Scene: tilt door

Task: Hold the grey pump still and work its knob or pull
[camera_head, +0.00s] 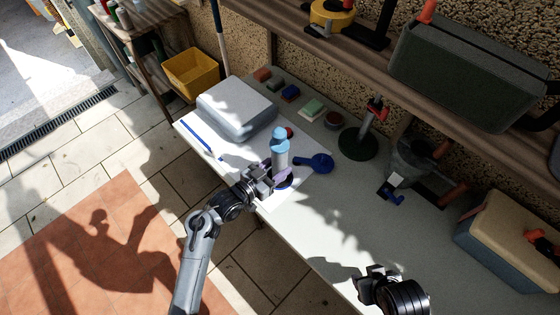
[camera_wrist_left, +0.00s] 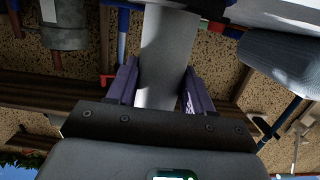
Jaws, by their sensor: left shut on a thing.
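The grey pump (camera_head: 280,158) stands on the workbench, with a light blue knob or cap (camera_head: 279,133) on top. My left gripper (camera_head: 266,176) is shut on its body, low down, from the near side. In the left wrist view the grey body (camera_wrist_left: 165,60) passes between the purple fingers of my left gripper (camera_wrist_left: 160,90). The fingers hide part of the pump's lower end. My right gripper (camera_head: 372,277) is over the near right part of the bench, well apart from the pump. Its fingers are too small and dark to judge.
A dark blue round piece (camera_head: 316,162) lies right of the pump. A grey case (camera_head: 237,108) stands behind it, with several small blocks beyond. A green-based stand (camera_head: 358,143) and a tan-and-grey box (camera_head: 515,240) are farther right. The front-middle bench is clear.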

